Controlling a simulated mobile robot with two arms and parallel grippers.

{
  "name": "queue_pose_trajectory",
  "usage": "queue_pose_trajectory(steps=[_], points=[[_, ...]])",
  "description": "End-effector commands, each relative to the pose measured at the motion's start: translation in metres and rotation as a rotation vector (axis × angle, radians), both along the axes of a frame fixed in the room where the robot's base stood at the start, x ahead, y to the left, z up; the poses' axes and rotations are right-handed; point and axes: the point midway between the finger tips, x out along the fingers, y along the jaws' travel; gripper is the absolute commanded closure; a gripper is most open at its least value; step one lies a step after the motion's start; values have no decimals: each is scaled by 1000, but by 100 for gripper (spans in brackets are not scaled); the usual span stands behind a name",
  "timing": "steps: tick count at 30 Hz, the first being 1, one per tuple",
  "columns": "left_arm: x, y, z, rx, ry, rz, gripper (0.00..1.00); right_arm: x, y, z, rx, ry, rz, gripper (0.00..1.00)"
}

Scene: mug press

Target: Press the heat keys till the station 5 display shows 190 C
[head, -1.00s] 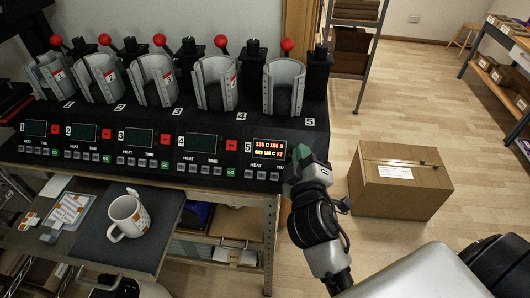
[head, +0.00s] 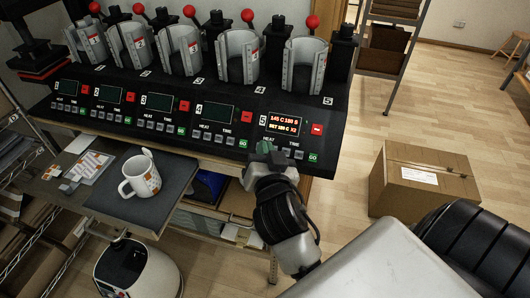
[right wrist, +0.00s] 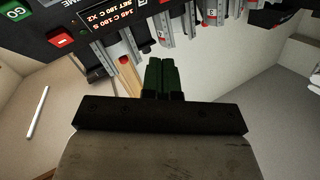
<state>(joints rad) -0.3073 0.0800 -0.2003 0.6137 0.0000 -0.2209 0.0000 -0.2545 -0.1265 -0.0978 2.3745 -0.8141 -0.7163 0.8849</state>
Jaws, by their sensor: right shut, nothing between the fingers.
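The station 5 display (head: 285,124) is lit. Its top row reads about 145 C 180 S; the SET row is too small to read surely. It also shows upside down in the right wrist view (right wrist: 112,14). My right gripper (head: 264,149) is shut and empty, its green fingertips over the left part of the station 5 key row, where the heat keys are. The fingers hide these keys, so I cannot tell whether they touch. The time keys (head: 292,153) and the green GO key (head: 312,157) show to their right. My left gripper is not in view.
Stations 1 to 4 stand to the left with dark displays. Mug clamps with red-knobbed levers (head: 304,62) rise behind the panel. A white mug (head: 138,178) stands on a dark mat (head: 181,186) below. A cardboard box (head: 424,182) is on the floor at the right.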

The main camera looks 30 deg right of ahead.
Motion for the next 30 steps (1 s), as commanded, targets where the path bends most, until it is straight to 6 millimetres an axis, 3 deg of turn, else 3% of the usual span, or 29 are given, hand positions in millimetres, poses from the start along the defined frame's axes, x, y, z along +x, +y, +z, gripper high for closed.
queue_pose_trajectory(steps=[3, 6, 18, 30], points=[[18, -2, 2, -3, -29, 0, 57, 0, 0, 0, -1, 0, 0, 100], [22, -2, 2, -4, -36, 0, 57, 0, 0, 0, -3, 1, 0, 100], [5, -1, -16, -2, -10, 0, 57, 18, -21, -29, -8, 1, 1, 100], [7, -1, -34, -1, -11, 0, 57, 40, -46, -58, -5, 2, 0, 100]])
